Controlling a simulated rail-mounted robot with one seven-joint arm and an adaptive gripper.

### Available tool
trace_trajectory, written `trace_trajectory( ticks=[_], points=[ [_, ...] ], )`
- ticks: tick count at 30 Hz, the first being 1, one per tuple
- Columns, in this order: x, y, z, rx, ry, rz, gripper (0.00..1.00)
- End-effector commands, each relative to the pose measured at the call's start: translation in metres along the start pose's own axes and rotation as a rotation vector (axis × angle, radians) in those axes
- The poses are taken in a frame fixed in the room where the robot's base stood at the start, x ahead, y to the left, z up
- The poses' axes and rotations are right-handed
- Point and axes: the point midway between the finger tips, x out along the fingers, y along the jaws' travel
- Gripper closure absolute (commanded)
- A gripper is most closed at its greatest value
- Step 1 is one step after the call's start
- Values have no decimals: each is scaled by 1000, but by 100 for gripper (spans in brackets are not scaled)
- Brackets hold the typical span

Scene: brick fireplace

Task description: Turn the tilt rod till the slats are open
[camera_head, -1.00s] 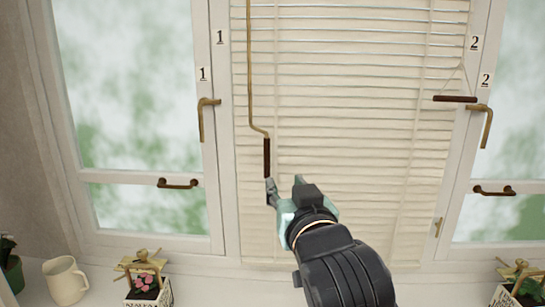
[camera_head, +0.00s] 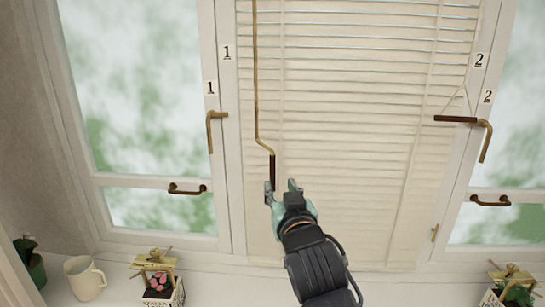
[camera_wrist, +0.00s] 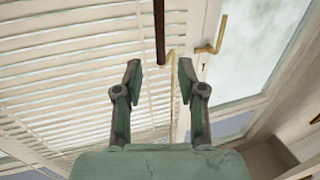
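The tilt rod (camera_head: 257,90) is a thin brass rod hanging down the left side of the blind (camera_head: 345,130). It bends near its lower end into a dark brown handle (camera_head: 272,170). In the wrist view the dark handle (camera_wrist: 159,35) shows above and between the fingers. My gripper (camera_head: 281,187) is open just below the handle's lower end in the head view; its fingers also show apart in the wrist view (camera_wrist: 158,78). Nothing is between the fingertips that I can see as gripped. The slats look nearly closed, with thin pale lines between the upper ones.
Brass window handles (camera_head: 213,130) and (camera_head: 484,138) flank the blind. A dark cord bar (camera_head: 455,119) hangs at the right. On the sill stand a cream mug (camera_head: 86,279) and flower planters (camera_head: 160,287). The space before the blind is clear.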

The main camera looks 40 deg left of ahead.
Motion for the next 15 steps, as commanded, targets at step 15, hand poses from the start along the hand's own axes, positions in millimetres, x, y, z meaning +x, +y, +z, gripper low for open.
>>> trace_trajectory(
  ticks=[15],
  points=[
    [69,-1,-2,0,-1,-1,60]
  ],
)
